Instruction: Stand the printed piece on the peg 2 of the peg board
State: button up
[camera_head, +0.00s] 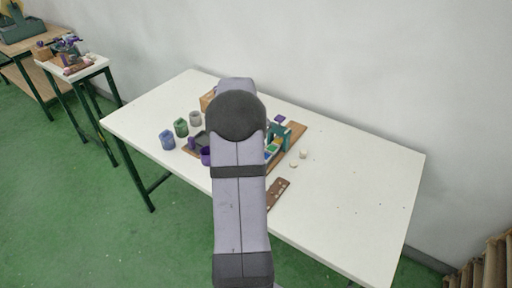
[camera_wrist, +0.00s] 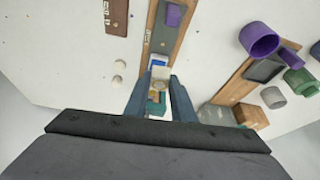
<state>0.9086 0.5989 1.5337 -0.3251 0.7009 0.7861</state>
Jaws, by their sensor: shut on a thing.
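My gripper (camera_wrist: 159,86) is in the wrist view, its two dark blue-grey fingers close together over a small paint tray. A small pale piece with a tan middle (camera_wrist: 158,84) shows between the fingertips; it looks like the printed piece, held there. Blue and teal patches of the tray show above and below it. A dark brown strip with pale dots (camera_wrist: 117,14), which may be the peg board, lies at the top left; it also shows in the head view (camera_head: 279,194). Its peg numbers are not readable. In the head view my arm hides the gripper and the held piece.
A teal frame with a purple top (camera_head: 281,130) stands on a wooden board near the paint tray. Two pale discs (camera_wrist: 118,72) lie left of the fingers. A purple cup (camera_wrist: 259,40) and green and grey cups stand at the right. The table's right side is clear.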

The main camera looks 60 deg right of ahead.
jog(key=s+a+f+m+g+y+p, duration=0.1)
jog(key=s+a+f+m+g+p, duration=0.2)
jog(key=s+m, duration=0.6)
jog(key=a+f+m+p, duration=0.1)
jog(key=a+f, duration=0.1)
jog(key=a, duration=0.1)
jog(key=shift+s+a+g, duration=0.3)
jog(key=shift+s, duration=0.1)
jog(key=shift+f+b, duration=0.55)
jog(key=shift+f, duration=1.35)
jog(key=shift+f+b, duration=0.45)
jog(key=shift+b, duration=0.3)
jog(key=shift+f+b, duration=0.55)
jog(key=shift+b, duration=1.2)
dwell(0.3)
